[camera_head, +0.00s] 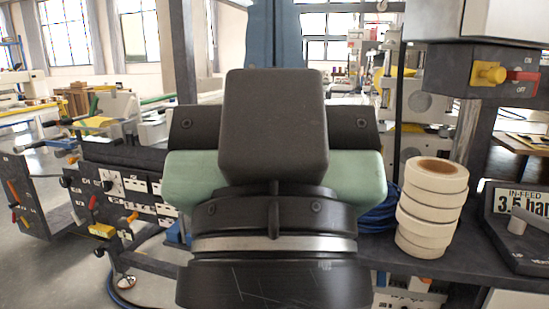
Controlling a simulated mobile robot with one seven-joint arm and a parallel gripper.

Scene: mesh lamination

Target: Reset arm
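The end of my arm with my gripper (274,150) fills the middle of the view, seen close up from behind. A dark block stands in front, with pale green parts and dark screwed parts to either side, above a black collar with a metal band. The fingertips are hidden or cannot be made out, so I cannot tell whether it is open or shut. No held object shows. It blocks the view of what lies directly behind it.
A stack of white tape rolls (431,207) stands on a dark bench at the right. A dark machine frame (120,190) stands left.

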